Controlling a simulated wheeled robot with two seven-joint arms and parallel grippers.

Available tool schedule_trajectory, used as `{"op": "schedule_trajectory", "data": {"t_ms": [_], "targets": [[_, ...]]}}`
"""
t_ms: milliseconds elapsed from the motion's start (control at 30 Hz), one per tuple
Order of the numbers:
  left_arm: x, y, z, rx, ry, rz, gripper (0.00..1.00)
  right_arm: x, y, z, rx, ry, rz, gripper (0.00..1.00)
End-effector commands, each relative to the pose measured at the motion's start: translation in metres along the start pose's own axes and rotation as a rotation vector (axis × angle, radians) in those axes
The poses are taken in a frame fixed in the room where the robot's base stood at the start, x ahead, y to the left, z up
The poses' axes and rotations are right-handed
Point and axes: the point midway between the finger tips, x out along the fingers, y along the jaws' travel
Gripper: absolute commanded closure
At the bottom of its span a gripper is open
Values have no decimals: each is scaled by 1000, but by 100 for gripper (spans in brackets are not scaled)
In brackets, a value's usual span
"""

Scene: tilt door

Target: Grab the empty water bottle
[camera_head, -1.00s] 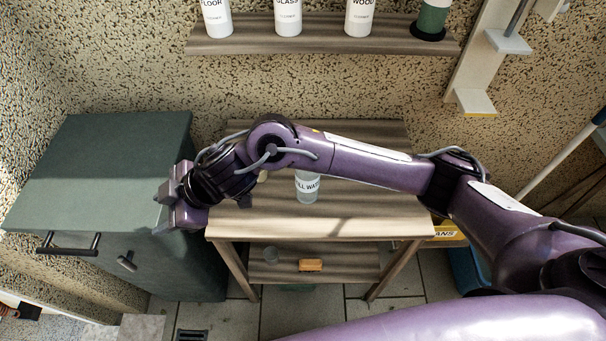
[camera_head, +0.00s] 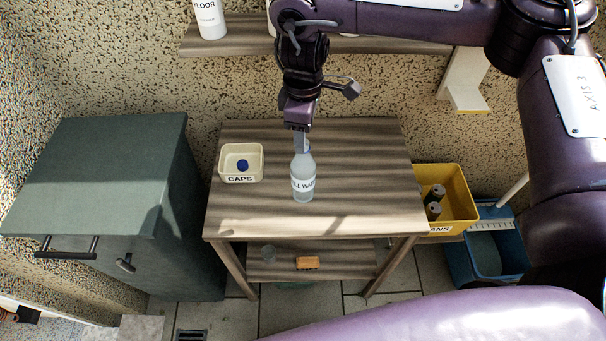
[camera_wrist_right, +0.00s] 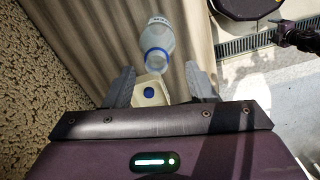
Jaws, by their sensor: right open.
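The clear bottle (camera_head: 303,182) with a white label stands upright on the wooden table (camera_head: 370,200). In the right wrist view the bottle (camera_wrist_right: 157,40) lies ahead of the fingertips, with a blue ring at its neck. My right gripper (camera_head: 318,118) points down, just behind and above the bottle's top in the head view. It is open with nothing held; one finger overlaps the bottle's neck area, and I cannot tell whether it touches. In the wrist view the open fingers (camera_wrist_right: 161,84) stand apart on either side. My left gripper is not in view.
A cream box labelled CAPS (camera_head: 225,165) with a blue cap sits left of the bottle. A green cabinet (camera_head: 100,170) stands left. A yellow bin (camera_head: 460,190) with cans and a blue bucket (camera_head: 500,265) are right. A shelf (camera_head: 230,45) is on the wall behind.

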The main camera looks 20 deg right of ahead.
Motion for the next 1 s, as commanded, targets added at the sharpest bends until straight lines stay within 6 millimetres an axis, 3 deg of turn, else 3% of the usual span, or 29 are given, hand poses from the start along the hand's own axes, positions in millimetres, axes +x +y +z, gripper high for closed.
{"op": "schedule_trajectory", "data": {"t_ms": [200,300,633,1000], "targets": [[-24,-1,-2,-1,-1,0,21,26,5,0,-2,-2,0,49],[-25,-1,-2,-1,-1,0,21,42,4,0,-2,-2,0,49],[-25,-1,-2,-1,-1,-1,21,50,5,-1,-2,2,1,51],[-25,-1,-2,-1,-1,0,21,50,5,-1,-2,2,1,99]]}}
